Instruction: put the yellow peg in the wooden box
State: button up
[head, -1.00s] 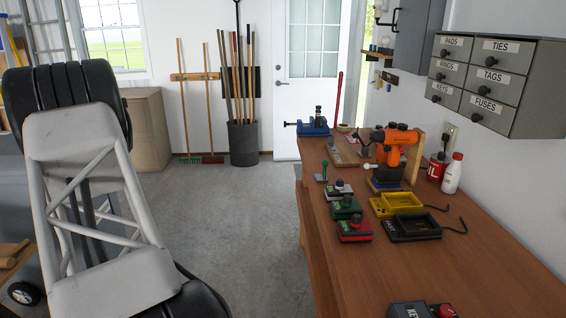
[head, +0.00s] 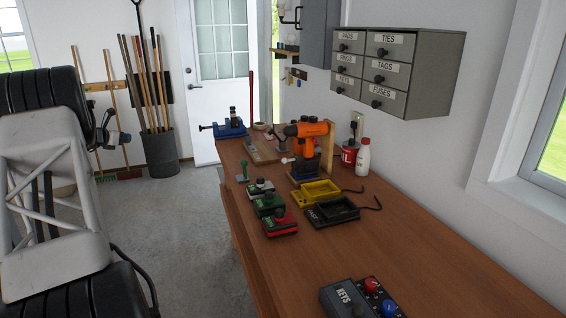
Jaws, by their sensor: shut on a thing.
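I cannot make out the yellow peg or a wooden box in the head view. My arm fills the left edge, and a small dark and pale part, perhaps my gripper (head: 110,133), shows beside its upper joint. Its fingertips and anything between them are not clear. A dark grey box labelled KEYS (head: 342,297), with red and blue knobs next to it, stands at the near edge of the workbench (head: 420,260).
Red, green and grey gadgets (head: 270,206), a yellow tray (head: 316,192) and a black tray (head: 332,211) sit mid-bench. An orange drill (head: 308,138), a blue vise (head: 229,128) and a white bottle (head: 363,157) stand farther back. The right front of the bench is clear.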

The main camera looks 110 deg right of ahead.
jog(key=s+f+m+g+y, duration=0.25)
jog(key=s+m+y, duration=0.2)
jog(key=s, duration=2.15)
jog(key=s+f+m+g+y, duration=0.25)
jog(key=s+m+y, duration=0.2)
jog(key=s, duration=2.05)
jog(key=s+a+f+m+y, duration=0.1)
jog(key=s+a, duration=0.2)
jog(key=s, duration=0.5)
jog(key=s+a+f+m+y, duration=0.1)
jog(key=s+a+y, duration=0.1)
jog(key=s, duration=0.7)
jog(key=shift+s+a+f+m+y, duration=0.3)
jog(key=shift+a+m, duration=0.1)
jog(key=shift+a, duration=0.1)
jog(key=shift+f, duration=3.15)
jog(key=shift+f, duration=1.85)
jog(key=shift+f, duration=0.2)
jog(key=o, duration=0.9)
